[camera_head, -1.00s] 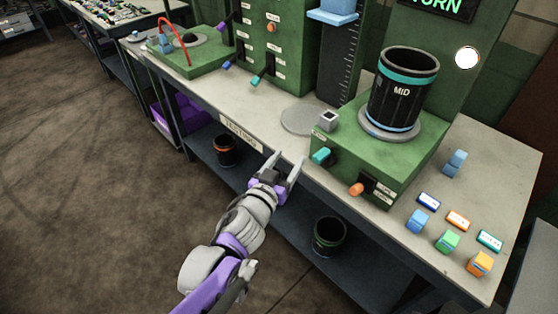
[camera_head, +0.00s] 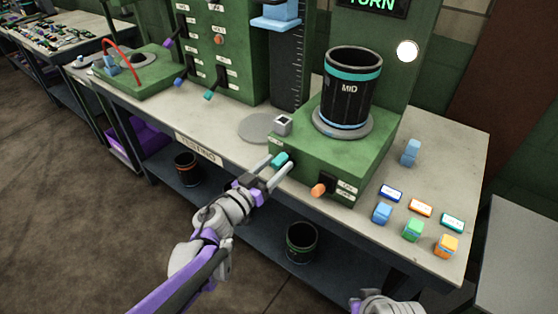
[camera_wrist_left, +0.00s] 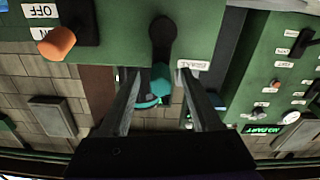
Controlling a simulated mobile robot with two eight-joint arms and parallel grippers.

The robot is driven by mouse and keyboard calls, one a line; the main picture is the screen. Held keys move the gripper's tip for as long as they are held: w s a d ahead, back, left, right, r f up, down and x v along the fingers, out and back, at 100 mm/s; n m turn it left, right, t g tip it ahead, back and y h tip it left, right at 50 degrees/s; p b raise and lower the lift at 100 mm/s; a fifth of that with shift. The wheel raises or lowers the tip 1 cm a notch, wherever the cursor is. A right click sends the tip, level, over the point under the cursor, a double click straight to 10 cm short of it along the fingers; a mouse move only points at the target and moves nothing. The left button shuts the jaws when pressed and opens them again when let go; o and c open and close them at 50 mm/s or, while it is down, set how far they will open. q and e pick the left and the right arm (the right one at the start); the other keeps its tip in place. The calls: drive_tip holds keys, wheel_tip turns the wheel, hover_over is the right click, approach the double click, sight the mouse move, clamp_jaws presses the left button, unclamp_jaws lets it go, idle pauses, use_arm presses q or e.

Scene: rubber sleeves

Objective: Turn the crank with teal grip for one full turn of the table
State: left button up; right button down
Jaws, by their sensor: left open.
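The crank's teal grip (camera_head: 280,159) sticks out of the front of the green turntable box (camera_head: 331,160). My left gripper (camera_head: 279,169) is open, with its two fingertips on either side of the grip. In the left wrist view the teal grip (camera_wrist_left: 161,84) sits between the open fingers (camera_wrist_left: 160,100), below the dark crank arm (camera_wrist_left: 162,40); contact cannot be told. On the box, a round turntable (camera_head: 342,127) carries a black sleeve (camera_head: 348,92) with a teal band and the word MID. My right gripper is not seen; part of my right arm shows at the bottom edge.
An orange-handled switch (camera_head: 319,190) is on the box front, right of the crank. Colored blocks (camera_head: 413,230) and label tags (camera_head: 420,207) lie at the table's right. A black sleeve (camera_head: 301,242) and an orange-banded sleeve (camera_head: 187,168) stand on the lower shelf.

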use_arm(q)
drive_tip(key=shift+x, duration=1.05)
clamp_jaws()
